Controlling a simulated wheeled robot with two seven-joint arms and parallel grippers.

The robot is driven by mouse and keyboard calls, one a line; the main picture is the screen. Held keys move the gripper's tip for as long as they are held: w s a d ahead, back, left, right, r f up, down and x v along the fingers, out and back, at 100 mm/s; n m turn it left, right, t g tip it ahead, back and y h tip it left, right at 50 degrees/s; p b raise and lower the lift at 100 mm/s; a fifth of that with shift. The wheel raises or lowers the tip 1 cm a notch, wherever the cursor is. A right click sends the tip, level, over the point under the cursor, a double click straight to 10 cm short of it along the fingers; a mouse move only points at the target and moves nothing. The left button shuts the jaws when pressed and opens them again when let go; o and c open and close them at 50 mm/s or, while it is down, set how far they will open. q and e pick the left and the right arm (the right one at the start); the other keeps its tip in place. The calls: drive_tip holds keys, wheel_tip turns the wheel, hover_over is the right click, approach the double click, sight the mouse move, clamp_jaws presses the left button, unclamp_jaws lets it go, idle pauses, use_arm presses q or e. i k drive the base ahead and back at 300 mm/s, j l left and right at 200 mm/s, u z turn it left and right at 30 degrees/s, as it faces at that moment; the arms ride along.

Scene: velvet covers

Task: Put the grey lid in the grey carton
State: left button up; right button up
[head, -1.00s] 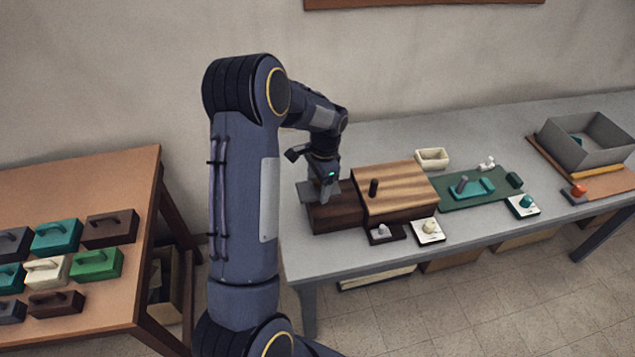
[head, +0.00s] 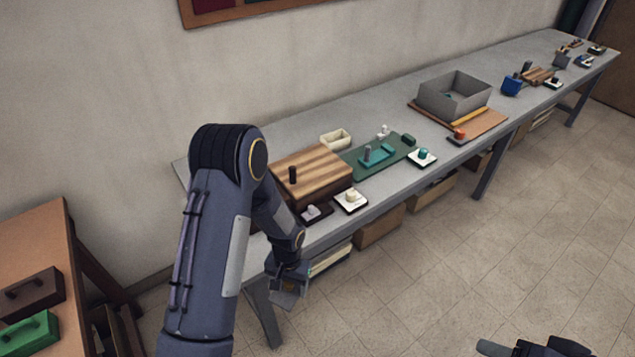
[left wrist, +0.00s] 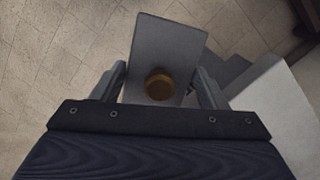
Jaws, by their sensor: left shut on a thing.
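The grey lid (left wrist: 165,50) is a flat grey plate with a round brown knob in the left wrist view. My left gripper (left wrist: 160,88) is shut on it, fingers on either side of the knob. In the head view my left gripper (head: 287,272) holds the lid (head: 287,296) low in front of the table's near edge, over the floor. The grey carton (head: 440,101), an open box, stands farther right on the table, apart from the lid. Dark parts at the bottom right seem to be my right gripper (head: 535,348), cut off.
The long grey table (head: 390,92) holds a striped wooden box (head: 312,168), a cream open box (head: 335,138), a green mat (head: 365,168) and several small knobbed pieces. A brown table (head: 35,235) with handled blocks is at left. The floor in front is clear.

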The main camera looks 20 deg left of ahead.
sight(454, 96)
drive_tip(key=i+l+z, duration=0.75)
drive_tip(key=i, duration=0.15)
drive_tip(key=i+l+z, duration=0.1)
drive_tip(key=i+z, duration=0.25)
drive_tip(key=i+l, duration=0.1)
drive_tip(key=i, duration=0.5)
drive_tip(key=i+l+u, duration=0.1)
drive_tip(key=i, duration=0.55)
drive_tip(key=i+l, duration=0.2)
drive_tip(key=i, duration=0.4)
drive_tip(key=i+l+u, duration=0.15)
drive_tip(key=i+u, duration=0.35)
drive_tip(key=i+l+u, duration=0.3)
drive_tip(key=u, duration=0.2)
drive_tip(key=i+l+u, duration=0.25)
drive_tip(key=l+u, duration=0.2)
drive_tip(key=i+l+u, duration=0.2)
drive_tip(key=l+u, duration=0.3)
